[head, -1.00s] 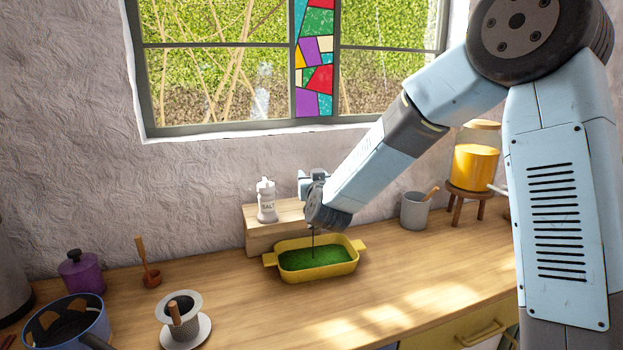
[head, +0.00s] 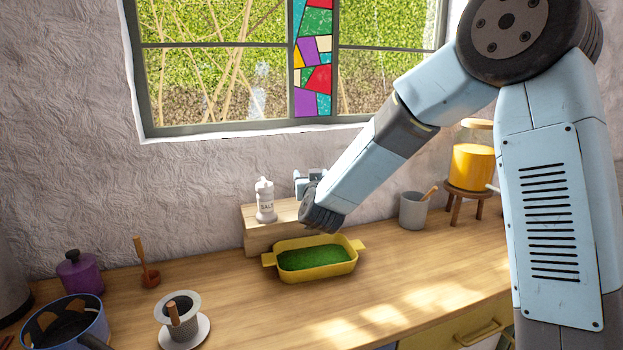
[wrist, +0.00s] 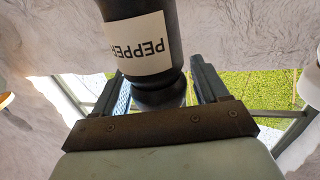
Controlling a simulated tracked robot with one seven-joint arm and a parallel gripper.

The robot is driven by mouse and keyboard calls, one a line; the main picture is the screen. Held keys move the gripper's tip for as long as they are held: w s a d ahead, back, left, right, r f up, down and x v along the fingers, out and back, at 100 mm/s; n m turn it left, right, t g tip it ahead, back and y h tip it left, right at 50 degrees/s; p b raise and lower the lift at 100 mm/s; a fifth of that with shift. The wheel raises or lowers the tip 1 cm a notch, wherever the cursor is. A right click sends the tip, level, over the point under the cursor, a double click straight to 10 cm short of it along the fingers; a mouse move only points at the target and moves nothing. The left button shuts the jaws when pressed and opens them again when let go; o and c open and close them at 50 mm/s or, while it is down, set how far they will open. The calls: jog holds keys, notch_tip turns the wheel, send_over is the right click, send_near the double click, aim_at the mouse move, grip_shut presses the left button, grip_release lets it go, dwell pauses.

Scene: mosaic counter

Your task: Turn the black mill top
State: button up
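The black pepper mill (wrist: 150,40) fills the upper middle of the wrist view, with its white PEPPER label upside down. Its rounded black top (wrist: 160,95) points down in that picture, toward my palm. My gripper (wrist: 160,75) has one finger on each side of the top, with narrow gaps showing, so it looks open around it. In the head view my gripper (head: 308,182) is above the wooden step at the wall, partly behind my wrist. The mill is hidden there.
A white salt mill (head: 265,202) stands on the wooden step (head: 258,238), just left of my wrist. A yellow dish (head: 318,272) with green contents sits in front, below my wrist. A grey cup (head: 413,212) stands to the right. The counter's front middle is clear.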

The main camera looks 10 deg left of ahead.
jog(key=shift+s, duration=0.15)
jog(key=v, duration=1.3)
jog(key=shift+s+d, duration=0.15)
jog(key=shift+s, duration=0.05)
jog(key=s+d+r+g, duration=0.2)
jog(key=s+d+g, duration=0.1)
jog(key=d, duration=0.4)
jog(key=s+d+r+g, duration=0.3)
jog(key=d, duration=0.5)
jog(key=s+d+m+g+h, duration=0.2)
jog(key=s+d+g+h, duration=0.2)
jog(key=s+d, duration=1.1)
jog(key=s+g, duration=0.2)
jog(key=s, duration=0.1)
jog(key=shift+d+m, duration=0.3)
jog(key=shift+s, duration=0.1)
